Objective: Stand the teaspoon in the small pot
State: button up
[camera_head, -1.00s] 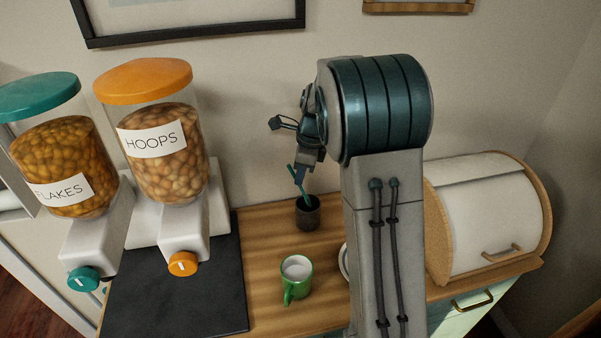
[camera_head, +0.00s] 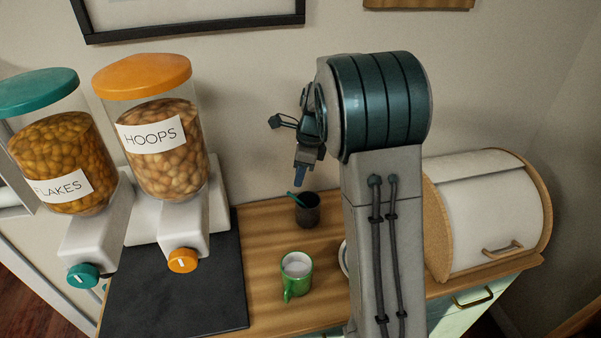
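The small dark pot (camera_head: 308,213) stands upright on the wooden worktop near the wall. The teal teaspoon (camera_head: 297,199) is in it, with its handle end showing above the rim and leaning to the left. The lower part of the teaspoon is hidden inside the pot. My gripper (camera_head: 300,180) is just above the pot, pointing down, and looks apart from the teaspoon. Its fingers overlap in this view, so their gap does not show.
A green mug (camera_head: 297,275) with pale contents stands in front of the pot. A dark mat (camera_head: 190,290) and two cereal dispensers (camera_head: 160,150) are at the left. A white bread bin (camera_head: 490,215) is at the right. My arm hides part of a white item (camera_head: 343,260).

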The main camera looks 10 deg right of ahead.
jog(key=w+v, duration=0.1)
jog(key=v, duration=1.1)
jog(key=s+a+f+n+t+h, duration=0.1)
jog(key=s+f+n, duration=0.1)
jog(key=s+n, duration=0.9)
jog(key=s+a+f+n+t+h, duration=0.1)
jog(key=s+f+n, duration=0.2)
jog(key=s+n, duration=0.7)
jog(key=s, duration=0.7)
jog(key=shift+a+n+t+b, duration=0.25)
jog(key=shift+n+t+b, duration=0.05)
jog(key=shift+n+b, duration=0.1)
jog(key=shift+s+f, duration=0.15)
